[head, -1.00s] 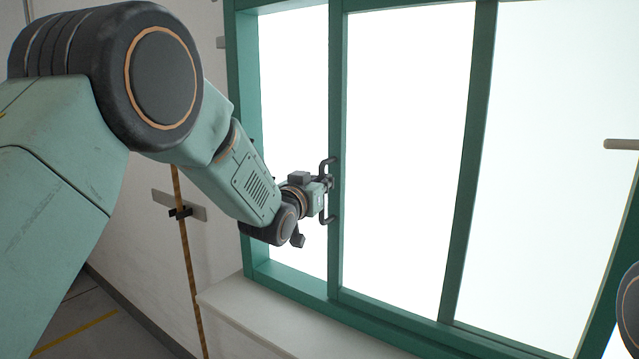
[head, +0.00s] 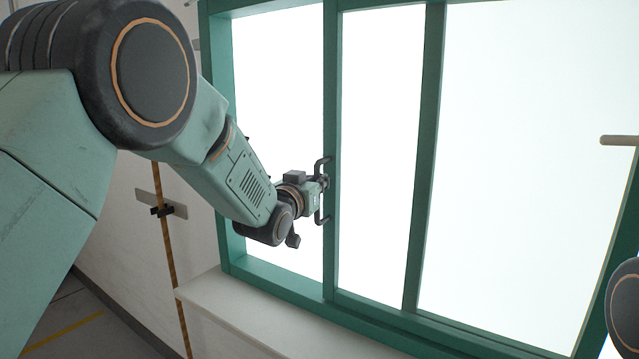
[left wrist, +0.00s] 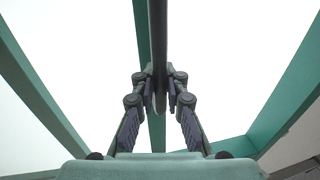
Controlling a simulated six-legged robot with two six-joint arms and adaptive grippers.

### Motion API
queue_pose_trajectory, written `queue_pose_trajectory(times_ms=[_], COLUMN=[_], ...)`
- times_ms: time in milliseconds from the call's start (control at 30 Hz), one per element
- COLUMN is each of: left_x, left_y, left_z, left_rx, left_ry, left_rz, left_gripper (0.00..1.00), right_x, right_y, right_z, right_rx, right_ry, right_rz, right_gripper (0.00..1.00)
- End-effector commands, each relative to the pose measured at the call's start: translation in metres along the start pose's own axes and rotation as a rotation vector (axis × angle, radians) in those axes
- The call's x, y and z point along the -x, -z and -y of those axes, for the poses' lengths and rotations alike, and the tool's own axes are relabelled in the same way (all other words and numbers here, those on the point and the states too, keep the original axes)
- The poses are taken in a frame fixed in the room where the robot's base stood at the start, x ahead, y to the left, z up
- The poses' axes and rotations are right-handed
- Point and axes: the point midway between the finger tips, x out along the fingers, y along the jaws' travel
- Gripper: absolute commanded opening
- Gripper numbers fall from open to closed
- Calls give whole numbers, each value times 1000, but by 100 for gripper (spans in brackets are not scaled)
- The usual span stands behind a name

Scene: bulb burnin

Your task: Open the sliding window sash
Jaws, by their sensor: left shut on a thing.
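The window sash has a green upright stile (head: 331,90) with a dark bar handle (head: 319,215) on it. A wide bright gap lies between the handle stile and the green left jamb (head: 217,150). A second green upright (head: 425,160) stands to the right of the handle stile. My right gripper is out of view.
A pale sill (head: 240,305) runs below the window. A striped pole (head: 168,245) stands against the wall at left, by a small bracket. A beige rod (head: 619,140) juts in at the right edge. Part of my right arm shows at lower right.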

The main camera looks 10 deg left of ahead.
Motion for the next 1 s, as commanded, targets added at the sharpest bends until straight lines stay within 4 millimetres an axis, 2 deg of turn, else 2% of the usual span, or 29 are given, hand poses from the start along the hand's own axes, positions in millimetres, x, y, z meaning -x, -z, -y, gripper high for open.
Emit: queue_pose_trajectory(times_ms=[33,467,500,767,1000], left_x=[1,1,1,1,1], left_y=[-5,-5,-5,-2,-1], left_z=[0,1,1,0,-2], left_rx=[2,2,2,1,1], left_ry=[0,1,1,0,0], left_rz=[10,9,9,4,1], left_gripper=[0,0,11,33,35], right_x=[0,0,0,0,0], right_y=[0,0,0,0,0], right_z=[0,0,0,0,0], right_rx=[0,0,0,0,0], right_ry=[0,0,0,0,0], right_rz=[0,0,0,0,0], right_gripper=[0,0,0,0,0])
